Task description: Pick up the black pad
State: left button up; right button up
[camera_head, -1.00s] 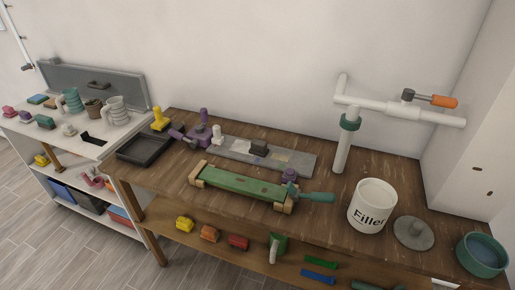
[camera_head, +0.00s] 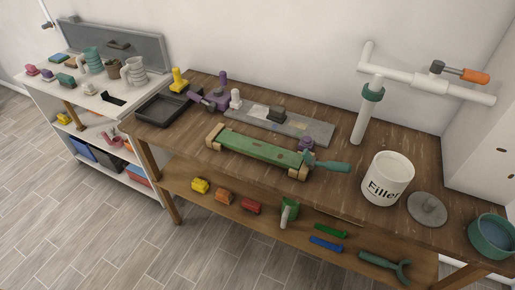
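Several dark items show, and I cannot tell for certain which is the black pad. A small black block (camera_head: 277,115) sits on the grey board (camera_head: 310,132) at the back of the wooden workbench. A flat black piece (camera_head: 113,99) lies at the front of the white rack's top. A shallow black tray (camera_head: 144,117) sits at the bench's left end. Neither of my grippers is in view.
A green vise-like piece (camera_head: 255,148) with wooden ends lies mid-bench. A white Filler bucket (camera_head: 388,180), grey lid (camera_head: 427,208) and teal bowl (camera_head: 492,237) stand right. A white pipe (camera_head: 366,120) rises behind. Floor in front is clear.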

aim_at(276, 114)
jog(key=i+j+z, duration=0.1)
jog(key=j, duration=0.2)
jog(key=i+j+z, duration=0.1)
jog(key=j, duration=0.25)
jog(key=i+j+z, duration=0.1)
jog(key=j, duration=0.25)
jog(key=i+j+z, duration=0.1)
jog(key=j, duration=0.25)
jog(key=i, duration=0.1)
